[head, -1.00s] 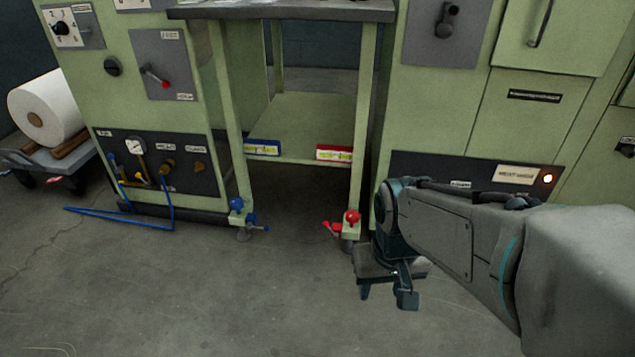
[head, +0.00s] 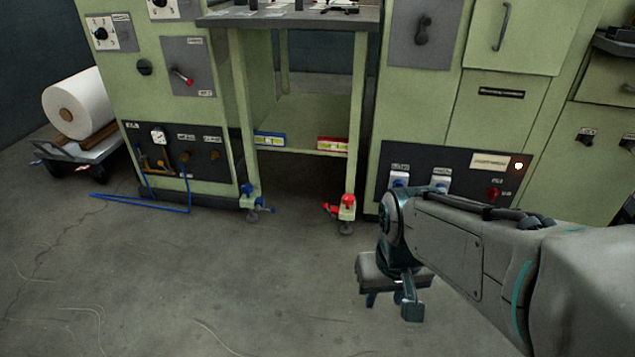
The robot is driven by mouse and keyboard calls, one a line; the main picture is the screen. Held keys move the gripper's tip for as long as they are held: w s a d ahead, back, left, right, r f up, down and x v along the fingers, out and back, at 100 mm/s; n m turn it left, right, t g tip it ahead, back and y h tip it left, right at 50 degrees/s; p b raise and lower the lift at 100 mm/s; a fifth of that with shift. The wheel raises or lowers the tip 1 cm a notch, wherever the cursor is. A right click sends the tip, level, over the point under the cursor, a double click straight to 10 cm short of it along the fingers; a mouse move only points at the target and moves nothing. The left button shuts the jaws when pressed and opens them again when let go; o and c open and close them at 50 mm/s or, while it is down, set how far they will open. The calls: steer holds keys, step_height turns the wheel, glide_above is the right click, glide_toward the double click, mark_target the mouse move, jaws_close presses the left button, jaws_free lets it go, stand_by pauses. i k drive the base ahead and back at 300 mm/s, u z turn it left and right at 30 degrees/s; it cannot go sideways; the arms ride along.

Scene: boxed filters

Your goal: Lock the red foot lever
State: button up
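The red foot lever (head: 333,209) sticks out to the left from a red-topped green foot block (head: 347,206) at the base of the table's right front leg. A blue foot lever (head: 262,208) is at the left front leg. My gripper (head: 391,303) hangs pointing down above the floor, right of the red lever and nearer to me. Its two fingers show apart with nothing visible between them. It does not touch the lever.
The green table (head: 300,150) has a low shelf with a blue-edged label and a red-edged label. Green cabinets (head: 420,120) stand close on the right. A blue hose (head: 140,203) lies on the floor at left. The floor in front is clear.

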mark_target(324, 205)
steer(key=u, duration=0.05)
steer(key=k, duration=0.5)
steer(key=z, duration=0.75)
steer(key=i, duration=1.95)
steer(key=u, duration=0.85)
